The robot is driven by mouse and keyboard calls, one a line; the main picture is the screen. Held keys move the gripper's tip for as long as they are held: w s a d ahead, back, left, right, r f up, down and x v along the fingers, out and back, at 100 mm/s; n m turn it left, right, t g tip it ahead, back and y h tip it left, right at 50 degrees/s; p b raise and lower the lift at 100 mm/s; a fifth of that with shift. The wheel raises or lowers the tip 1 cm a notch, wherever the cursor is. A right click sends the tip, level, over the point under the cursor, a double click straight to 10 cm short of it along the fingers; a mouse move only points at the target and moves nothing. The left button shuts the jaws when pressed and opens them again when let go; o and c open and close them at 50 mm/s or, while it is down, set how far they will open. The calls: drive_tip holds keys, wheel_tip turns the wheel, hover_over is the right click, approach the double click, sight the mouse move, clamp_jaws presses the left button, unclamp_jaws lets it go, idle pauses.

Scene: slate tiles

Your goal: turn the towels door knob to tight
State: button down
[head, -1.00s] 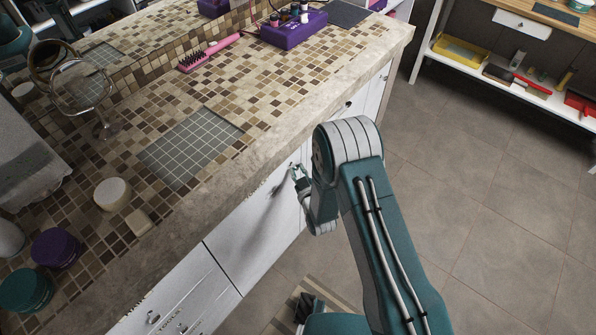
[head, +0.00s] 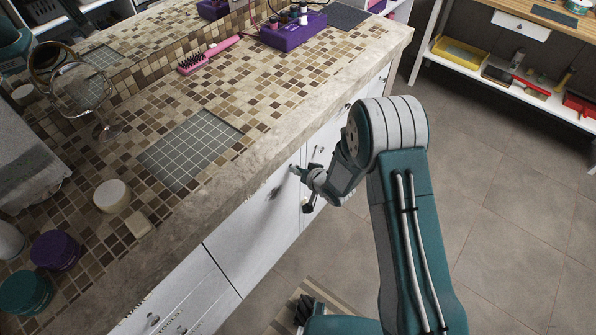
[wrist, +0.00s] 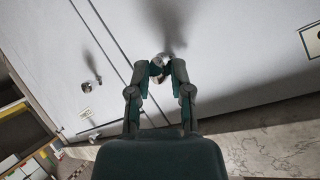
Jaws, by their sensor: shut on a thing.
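In the wrist view a silver door knob (wrist: 160,62) on a white cabinet front sits between the fingertips of my gripper (wrist: 160,72), which is shut on it. In the head view my gripper (head: 300,173) is at the cabinet front, just below the counter's edge. The knob is mostly hidden by the fingers, and its turn angle cannot be told. A label (wrist: 313,40) is cut off at the right of the wrist view, and its words cannot be read.
Another knob (wrist: 91,84) is on the neighbouring door, across a narrow gap. A mosaic-tiled counter (head: 225,165) overhangs the doors, with a pink brush (head: 208,54) and a purple rack (head: 292,30) on it. The tiled floor (head: 500,210) at the right is open.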

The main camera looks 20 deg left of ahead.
drive_tip(key=shift+w+d+m+g+y, duration=0.15)
drive_tip(key=shift+m+g+y, duration=0.2)
drive_tip(key=shift+m+g, duration=0.55)
drive_tip(key=shift+w+m+g+y, duration=0.2)
drive_tip(key=shift+m+g+y, duration=0.2)
drive_tip(key=shift+m+g, duration=0.45)
drive_tip(key=shift+w+d+m+g+y, duration=0.15)
drive_tip(key=shift+m+g+y, duration=0.2)
drive_tip(key=shift+m+g, duration=0.5)
drive_tip(key=shift+f, duration=0.1)
drive_tip(key=c, duration=0.5)
unclamp_jaws()
drive_tip(key=shift+c, duration=0.2)
